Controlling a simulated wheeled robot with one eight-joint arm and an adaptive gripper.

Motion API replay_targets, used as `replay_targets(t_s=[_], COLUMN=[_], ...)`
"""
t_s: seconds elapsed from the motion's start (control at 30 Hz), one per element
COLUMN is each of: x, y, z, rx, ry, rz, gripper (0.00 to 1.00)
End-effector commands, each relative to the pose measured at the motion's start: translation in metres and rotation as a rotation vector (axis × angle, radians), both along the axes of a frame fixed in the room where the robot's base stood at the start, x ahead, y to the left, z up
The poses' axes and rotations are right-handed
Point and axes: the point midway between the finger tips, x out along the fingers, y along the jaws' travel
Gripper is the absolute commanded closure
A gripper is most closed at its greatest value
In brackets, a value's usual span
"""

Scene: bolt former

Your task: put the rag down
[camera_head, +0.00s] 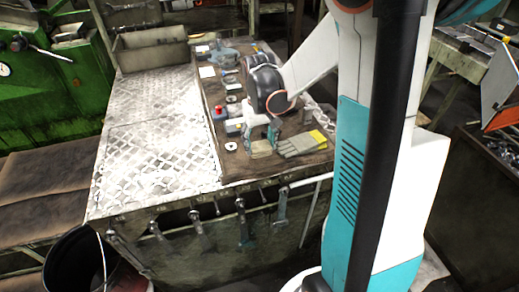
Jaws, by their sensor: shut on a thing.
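The rag (262,149) is a small tan-beige cloth at the front of the brown mat on the bench. My gripper (262,135) points down over this spot and is shut on the rag. The rag shows below and between the fingertips. It is low over the mat or touching it; I cannot tell which. The upper part of the rag is hidden by the fingers.
Several small tools and parts lie along the brown mat (237,168). The metal plate bench top (155,150) to the left is clear. Wrenches (242,222) hang along the bench front.

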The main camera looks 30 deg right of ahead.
Motion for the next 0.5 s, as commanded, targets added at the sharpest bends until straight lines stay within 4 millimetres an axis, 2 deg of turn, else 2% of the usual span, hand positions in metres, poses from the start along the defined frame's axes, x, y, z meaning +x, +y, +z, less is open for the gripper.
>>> replay_targets(t_s=[0.1, 0.17, 0.5], x=[0.001, 0.000, 0.000], y=[0.000, 0.000, 0.000], z=[-0.021, -0.027, -0.030], rx=[0.000, 0.000, 0.000], ry=[0.000, 0.000, 0.000], rz=[0.000, 0.000, 0.000], gripper=[0.79, 0.79, 0.79])
